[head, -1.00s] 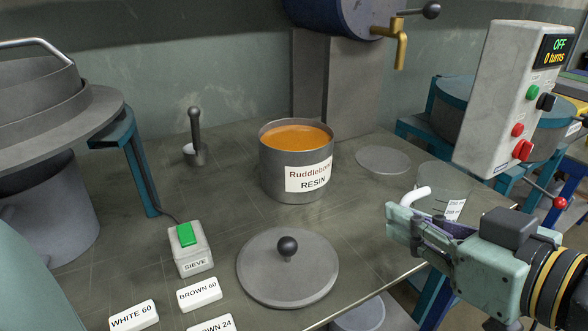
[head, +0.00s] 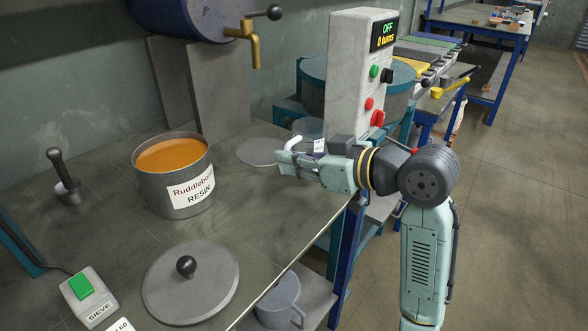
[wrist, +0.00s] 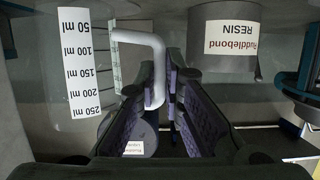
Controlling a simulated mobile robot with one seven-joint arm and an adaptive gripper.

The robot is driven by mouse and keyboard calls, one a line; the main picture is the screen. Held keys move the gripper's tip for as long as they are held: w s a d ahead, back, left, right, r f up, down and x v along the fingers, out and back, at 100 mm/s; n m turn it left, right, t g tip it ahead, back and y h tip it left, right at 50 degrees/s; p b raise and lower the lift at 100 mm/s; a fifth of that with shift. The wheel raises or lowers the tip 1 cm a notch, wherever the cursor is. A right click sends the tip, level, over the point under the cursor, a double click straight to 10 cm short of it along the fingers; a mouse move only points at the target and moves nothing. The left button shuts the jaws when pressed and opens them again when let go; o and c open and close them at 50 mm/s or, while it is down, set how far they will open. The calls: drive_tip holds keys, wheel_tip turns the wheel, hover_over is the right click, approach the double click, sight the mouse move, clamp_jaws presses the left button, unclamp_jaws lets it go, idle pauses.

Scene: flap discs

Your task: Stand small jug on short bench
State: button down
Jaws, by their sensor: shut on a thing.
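The small jug is a clear measuring jug with a white handle. Its printed scale, up to 250 ml, shows upside down in the wrist view (wrist: 82,65). My gripper (wrist: 165,90) is shut on the white handle (wrist: 150,60). In the head view my gripper (head: 287,160) holds the jug (head: 319,147) near the work table's right edge, below the control box; most of the jug is hidden behind the gripper. Blue-legged benches stand at the back right, one (head: 427,120) with a yellow-handled thing on it; I cannot tell which is the short bench.
The work table (head: 270,205) holds a resin pot (head: 175,180), a round knobbed lid (head: 205,290), a flat disc (head: 258,151) and a sieve switch (head: 88,298). A control box (head: 350,85) stands close behind my gripper. A grey jug (head: 282,300) sits lower down. The floor at right is clear.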

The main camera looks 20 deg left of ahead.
drive_tip(key=shift+w+f, duration=0.2)
drive_tip(key=shift+f, duration=1.6)
drive_tip(key=shift+f, duration=0.2)
drive_tip(key=c, duration=1.7)
unclamp_jaws()
drive_tip(key=shift+r, duration=0.15)
drive_tip(key=shift+d+r, duration=0.15)
drive_tip(key=b+v, duration=0.1)
drive_tip(key=v, duration=1)
drive_tip(key=shift+s+d+b, duration=0.2)
drive_tip(key=shift+d+b, duration=0.05)
drive_tip(key=shift+b, duration=0.1)
